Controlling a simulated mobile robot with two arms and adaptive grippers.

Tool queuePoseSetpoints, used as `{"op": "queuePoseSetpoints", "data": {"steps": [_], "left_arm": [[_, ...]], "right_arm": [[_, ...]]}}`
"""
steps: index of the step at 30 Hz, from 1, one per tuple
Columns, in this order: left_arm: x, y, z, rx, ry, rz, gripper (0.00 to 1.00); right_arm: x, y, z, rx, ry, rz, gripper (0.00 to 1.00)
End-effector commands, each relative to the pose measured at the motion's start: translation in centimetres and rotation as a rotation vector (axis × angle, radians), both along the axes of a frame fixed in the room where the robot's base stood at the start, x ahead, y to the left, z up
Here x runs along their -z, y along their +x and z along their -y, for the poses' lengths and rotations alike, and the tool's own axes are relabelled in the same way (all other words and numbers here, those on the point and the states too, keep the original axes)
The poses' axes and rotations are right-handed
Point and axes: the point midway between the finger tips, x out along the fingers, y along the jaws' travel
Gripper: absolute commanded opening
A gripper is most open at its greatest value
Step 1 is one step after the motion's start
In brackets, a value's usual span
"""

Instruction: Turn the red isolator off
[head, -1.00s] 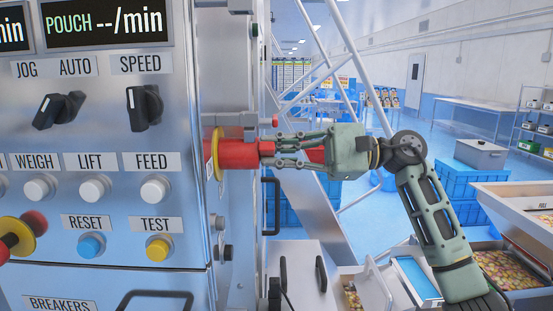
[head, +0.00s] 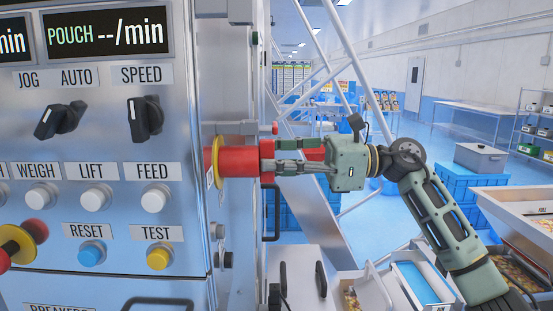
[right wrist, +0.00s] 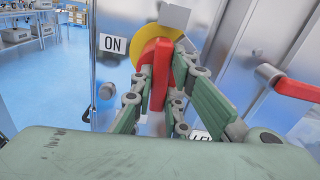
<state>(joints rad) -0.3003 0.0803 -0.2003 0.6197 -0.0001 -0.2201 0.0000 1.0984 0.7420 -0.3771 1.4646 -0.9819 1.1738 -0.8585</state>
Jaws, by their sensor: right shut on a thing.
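The red isolator (head: 238,161) with its yellow backing disc (head: 217,162) sticks out from the right side of the control cabinet. In the right wrist view its red handle (right wrist: 160,75) stands roughly upright in front of the yellow disc (right wrist: 172,32), with an ON label (right wrist: 113,43) to its left. My right gripper (head: 275,160) reaches in from the right and is shut on the handle, with a finger on each side. Part of the handle is hidden by the fingers. My left gripper is not in view.
The control panel (head: 130,130) with knobs and buttons fills the left. A red-and-yellow stop button (head: 14,243) juts out at the left edge. A red lever (right wrist: 290,84) lies right of the gripper in the wrist view. Diagonal frame bars (head: 335,45) and blue crates (head: 468,185) stand behind.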

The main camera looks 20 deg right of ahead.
Motion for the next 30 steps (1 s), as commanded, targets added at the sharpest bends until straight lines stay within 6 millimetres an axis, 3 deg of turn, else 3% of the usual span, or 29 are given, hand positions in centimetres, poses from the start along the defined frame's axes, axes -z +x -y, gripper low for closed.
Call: {"op": "queuePoseSetpoints", "data": {"steps": [9,24,25,30], "left_arm": [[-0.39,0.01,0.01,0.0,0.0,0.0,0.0],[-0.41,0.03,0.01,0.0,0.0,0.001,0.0],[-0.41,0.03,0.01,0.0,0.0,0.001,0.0],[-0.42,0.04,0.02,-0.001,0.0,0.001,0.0]], "right_arm": [[0.07,0.01,0.01,0.0,0.029,-0.105,0.0],[0.08,0.02,0.01,0.0,0.036,-0.125,0.0],[0.08,0.02,0.01,0.0,0.036,-0.125,0.15],[0.06,0.02,0.0,0.0,0.035,-0.123,0.3]]}}
